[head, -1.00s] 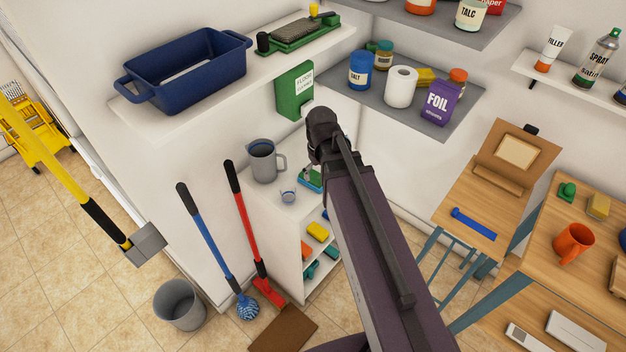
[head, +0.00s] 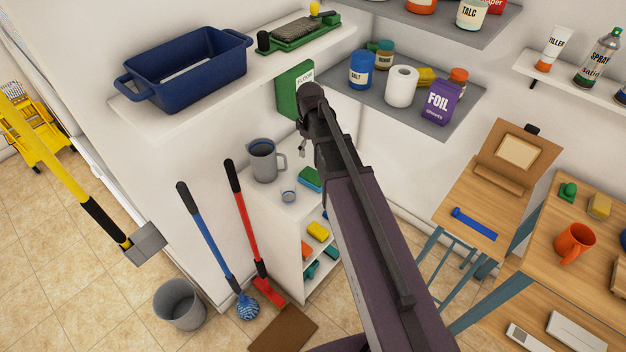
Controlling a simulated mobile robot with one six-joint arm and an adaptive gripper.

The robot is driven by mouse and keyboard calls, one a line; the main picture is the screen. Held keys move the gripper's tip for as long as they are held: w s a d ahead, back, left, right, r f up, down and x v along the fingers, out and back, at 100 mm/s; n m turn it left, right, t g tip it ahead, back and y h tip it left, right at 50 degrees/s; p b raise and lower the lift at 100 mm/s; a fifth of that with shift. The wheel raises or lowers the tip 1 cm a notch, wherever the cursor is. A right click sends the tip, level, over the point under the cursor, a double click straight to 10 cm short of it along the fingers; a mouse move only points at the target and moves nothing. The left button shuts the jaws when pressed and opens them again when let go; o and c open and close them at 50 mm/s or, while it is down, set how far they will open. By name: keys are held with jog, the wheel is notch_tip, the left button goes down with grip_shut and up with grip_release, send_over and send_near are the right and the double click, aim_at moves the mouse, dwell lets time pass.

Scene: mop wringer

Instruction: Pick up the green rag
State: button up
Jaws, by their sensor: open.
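A flat green piece, which looks like the green rag (head: 312,175), lies on top of a blue piece on the white cabinet (head: 272,198), near its back right. My gripper (head: 302,149) is small in view, in front of the wall and above and slightly left of the green piece. A clear gap shows between them in the picture. The gripper is open with nothing seen in it. My dark arm crosses the middle of the view and hides part of the cabinet's right side.
A shelf with a blue tub (head: 190,72) and a grey shelf (head: 345,80) hang above.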

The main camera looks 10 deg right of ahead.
aim_at(311, 175)
jog(key=shift+f+b, duration=4.2)
jog(key=shift+f, duration=0.05)
jog(key=shift+f, duration=0.15)
jog(key=shift+w+d+f+b, duration=0.1)
jog(key=shift+f+b, duration=2.35)
jog(key=shift+b, duration=0.15)
jog(key=c, duration=0.8)
